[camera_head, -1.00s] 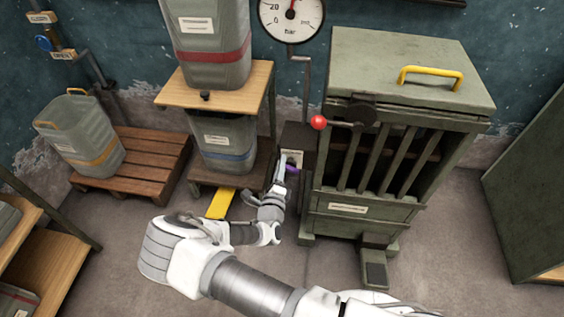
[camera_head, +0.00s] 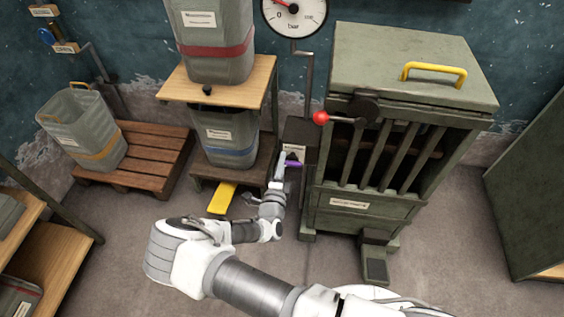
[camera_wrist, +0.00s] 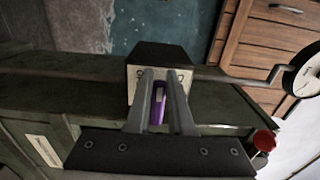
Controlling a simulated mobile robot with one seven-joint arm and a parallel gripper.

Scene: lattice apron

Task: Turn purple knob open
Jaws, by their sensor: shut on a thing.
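The purple knob (camera_head: 294,163) sits low on the front of a dark box beside the green cabinet. In the wrist view the purple knob (camera_wrist: 157,112) stands lengthwise between my two fingers. The dark box (camera_wrist: 160,56) has a pale marked plate behind the fingertips. My gripper (camera_head: 281,166) reaches the knob from the left, and in the wrist view my gripper (camera_wrist: 160,82) is shut on it. My fingers hide part of the knob and plate, so its exact angle against the marks is unclear.
A lever with a red ball (camera_head: 320,117) sticks out above the knob. The slatted green cabinet (camera_head: 347,220) stands close on the right. A round gauge (camera_head: 308,20) hangs above. A wooden stand with bins (camera_head: 222,135) is left, with a yellow pedal (camera_head: 223,197) below.

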